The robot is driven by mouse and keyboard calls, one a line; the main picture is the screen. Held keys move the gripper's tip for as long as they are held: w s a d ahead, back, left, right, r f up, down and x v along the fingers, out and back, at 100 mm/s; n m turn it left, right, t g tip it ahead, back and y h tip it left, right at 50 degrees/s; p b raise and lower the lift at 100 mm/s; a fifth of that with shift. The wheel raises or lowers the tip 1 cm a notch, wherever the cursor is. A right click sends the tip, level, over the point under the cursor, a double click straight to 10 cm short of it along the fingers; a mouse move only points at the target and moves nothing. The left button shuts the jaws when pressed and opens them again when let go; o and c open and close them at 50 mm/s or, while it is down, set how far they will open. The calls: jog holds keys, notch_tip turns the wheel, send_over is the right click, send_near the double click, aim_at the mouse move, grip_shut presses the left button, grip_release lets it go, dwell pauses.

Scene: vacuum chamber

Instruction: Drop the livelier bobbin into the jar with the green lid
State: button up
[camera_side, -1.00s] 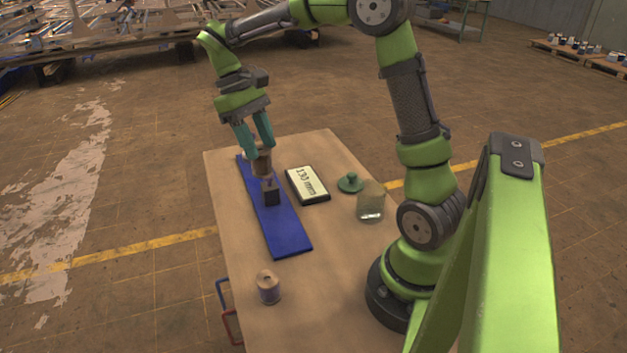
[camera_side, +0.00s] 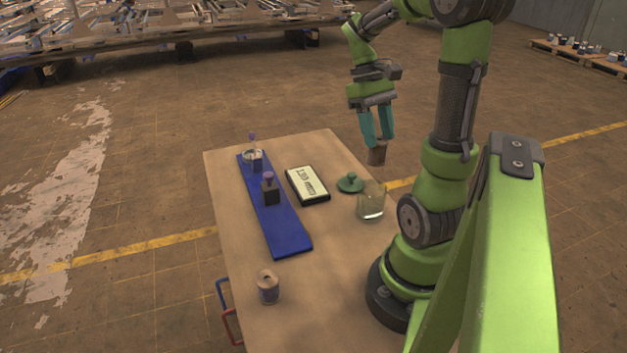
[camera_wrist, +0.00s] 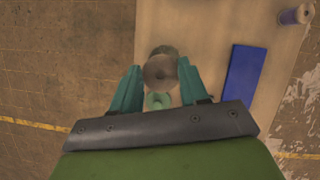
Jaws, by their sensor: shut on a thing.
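My gripper (camera_side: 377,138) is shut on a brown bobbin (camera_side: 377,156), held in the air above the far right of the table. The same bobbin shows between the fingertips in the wrist view (camera_wrist: 160,72). A clear glass jar (camera_side: 370,203) stands open below it in the side view. The green lid (camera_side: 350,183) lies on the table beside the jar. In the wrist view the held bobbin partly hides the jar, and the lid (camera_wrist: 158,100) shows between the fingers. A second bobbin (camera_side: 268,287), with a purplish lower part, stands upright near the front left of the table.
A blue board (camera_side: 285,230) lies along the table's left side. It bears a dark block with a purple knob (camera_side: 270,188) and a round holder with a purple-tipped post (camera_side: 252,155). A display reading 130 mm (camera_side: 307,184) lies beside the board. The table front is mostly clear.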

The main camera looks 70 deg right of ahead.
aim_at(374, 165)
notch_tip(374, 165, down, 9)
jog(key=shift+f, duration=0.2)
dwell(0.4)
jog(key=o, duration=1.2)
jog(key=shift+r, duration=0.15)
notch_tip(374, 165, up, 7)
jog(key=shift+f, duration=0.1)
